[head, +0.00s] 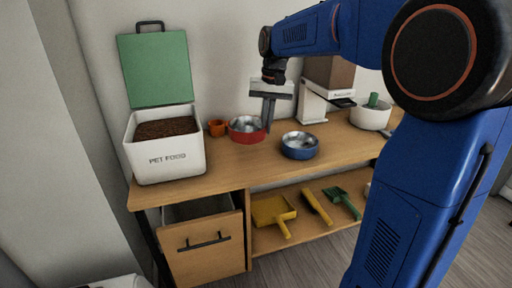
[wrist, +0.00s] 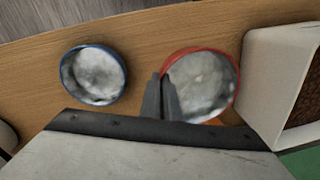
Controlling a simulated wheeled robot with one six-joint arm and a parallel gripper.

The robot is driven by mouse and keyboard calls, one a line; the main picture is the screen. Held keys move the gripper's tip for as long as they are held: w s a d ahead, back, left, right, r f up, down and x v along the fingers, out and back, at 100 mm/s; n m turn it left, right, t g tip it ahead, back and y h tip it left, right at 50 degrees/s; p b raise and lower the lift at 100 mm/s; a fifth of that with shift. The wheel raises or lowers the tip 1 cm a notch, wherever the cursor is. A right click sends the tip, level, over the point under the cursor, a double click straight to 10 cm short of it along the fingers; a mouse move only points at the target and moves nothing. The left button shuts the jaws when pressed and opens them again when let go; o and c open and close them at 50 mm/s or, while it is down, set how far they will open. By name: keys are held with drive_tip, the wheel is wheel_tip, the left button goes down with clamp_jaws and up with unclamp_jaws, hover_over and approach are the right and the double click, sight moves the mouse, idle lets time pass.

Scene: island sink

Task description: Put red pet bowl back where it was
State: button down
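The red pet bowl (head: 247,129) is upright on the wooden counter, between the pet food bin and the blue bowl, with a grey-white speckled inside. It also shows in the wrist view (wrist: 205,85), right of the fingers. My gripper (head: 267,122) points down at the bowl's right rim in the head view. In the wrist view its two fingers (wrist: 160,82) are nearly together, with the near rim between them. The rim right at the fingers is hidden. I cannot tell whether the bowl is slightly lifted.
A blue bowl (head: 299,146) stands right of the red one. A white pet food bin (head: 168,158) with its green lid up is at left, a small orange cup (head: 217,128) beside it. A dispenser (head: 318,100) and white pot (head: 370,117) stand at right. The drawer (head: 205,250) below is open.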

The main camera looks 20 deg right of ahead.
drive_tip(key=shift+f, duration=3.9)
drive_tip(key=shift+f, duration=0.1)
drive_tip(key=c, duration=2)
unclamp_jaws()
drive_tip(key=r, duration=0.8)
drive_tip(key=d+r, duration=0.1)
drive_tip(key=r, duration=0.3)
drive_tip(key=shift+s, duration=0.3)
